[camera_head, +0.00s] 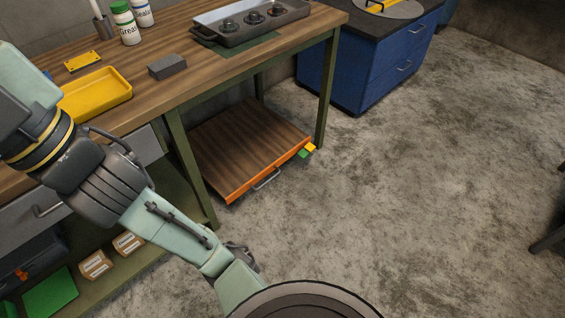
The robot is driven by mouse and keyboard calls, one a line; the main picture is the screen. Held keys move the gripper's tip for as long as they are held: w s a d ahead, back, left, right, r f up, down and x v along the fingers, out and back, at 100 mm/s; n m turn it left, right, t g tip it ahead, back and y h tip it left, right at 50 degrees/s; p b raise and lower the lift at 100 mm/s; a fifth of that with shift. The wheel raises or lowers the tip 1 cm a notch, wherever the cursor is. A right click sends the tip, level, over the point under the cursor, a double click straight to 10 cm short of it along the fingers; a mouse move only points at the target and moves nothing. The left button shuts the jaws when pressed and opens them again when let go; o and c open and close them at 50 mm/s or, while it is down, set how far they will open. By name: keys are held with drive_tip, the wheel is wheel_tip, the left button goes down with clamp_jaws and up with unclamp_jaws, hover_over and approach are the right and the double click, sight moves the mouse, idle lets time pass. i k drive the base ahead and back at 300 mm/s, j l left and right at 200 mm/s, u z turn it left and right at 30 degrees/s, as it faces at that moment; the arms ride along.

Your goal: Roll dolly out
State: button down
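The dolly (240,142) is a low, wood-topped platform with an orange front edge. It sits on the floor under the workbench, between the green legs. A grey bar handle (267,180) is on its front face, toward the open floor. Small yellow and green blocks (307,150) show at its right front corner. My pale green arm reaches down from the left to the bottom middle. A dark part that looks like my gripper (243,257) shows beside the lowest link, apart from the dolly and in front of it. Its fingers are mostly hidden.
The workbench (200,60) holds a yellow tray (98,94), a grey block (167,67) and a dark metal pan (250,22). A blue drawer cabinet (365,60) stands right of the bench. Concrete floor (420,180) is clear in front and right. A dark leg (548,238) shows at the right edge.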

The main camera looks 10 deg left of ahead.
sight(238, 147)
drive_tip(key=i+u, duration=0.15)
drive_tip(key=i, duration=1.05)
